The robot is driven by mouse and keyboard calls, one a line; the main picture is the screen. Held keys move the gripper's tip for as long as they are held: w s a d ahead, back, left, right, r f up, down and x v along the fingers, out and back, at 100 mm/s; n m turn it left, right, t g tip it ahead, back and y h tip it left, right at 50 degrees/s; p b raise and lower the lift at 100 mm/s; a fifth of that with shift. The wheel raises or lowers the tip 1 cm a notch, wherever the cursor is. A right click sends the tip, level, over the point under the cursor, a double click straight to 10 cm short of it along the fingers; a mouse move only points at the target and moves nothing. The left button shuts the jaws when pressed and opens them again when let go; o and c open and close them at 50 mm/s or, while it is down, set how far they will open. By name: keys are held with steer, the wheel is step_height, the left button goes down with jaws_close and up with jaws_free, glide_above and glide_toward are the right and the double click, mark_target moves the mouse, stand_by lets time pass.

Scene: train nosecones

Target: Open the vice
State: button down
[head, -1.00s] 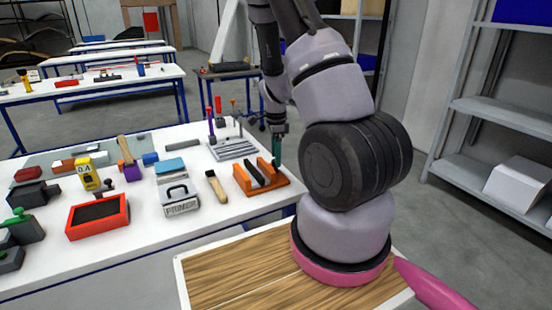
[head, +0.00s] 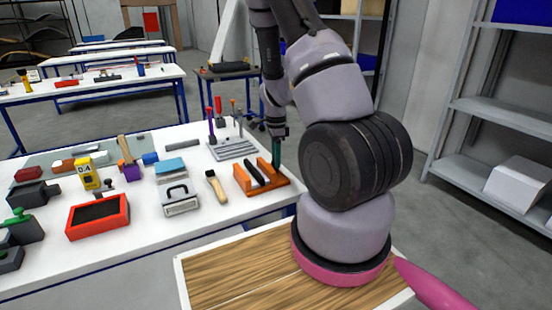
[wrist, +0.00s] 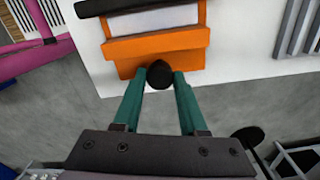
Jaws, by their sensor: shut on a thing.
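The orange vice (head: 258,184) stands at the right end of the white table, with a dark bar between its orange jaws. In the wrist view its orange body (wrist: 158,52) is at the top centre. My gripper (head: 276,150) is at the vice's far right end. In the wrist view the green fingers of my gripper (wrist: 160,78) are closed around a round black knob (wrist: 159,75) at the end of the vice. The knob is between the fingertips. The knob is hidden in the head view.
Free floor lies beyond the vice's end.

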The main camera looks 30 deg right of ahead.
steer(key=n, duration=1.1)
steer(key=shift+n, duration=0.3)
steer(key=shift+s+a+f, duration=0.1)
steer(key=shift+s+a, duration=0.05)
steer(key=shift+a, duration=0.05)
stand_by(1.1)
steer(key=shift+c, duration=2.2)
jaws_free()
steer(key=shift+r, duration=0.2)
step_height(320, 180, up, 11)
steer(key=shift+d+f, duration=0.2)
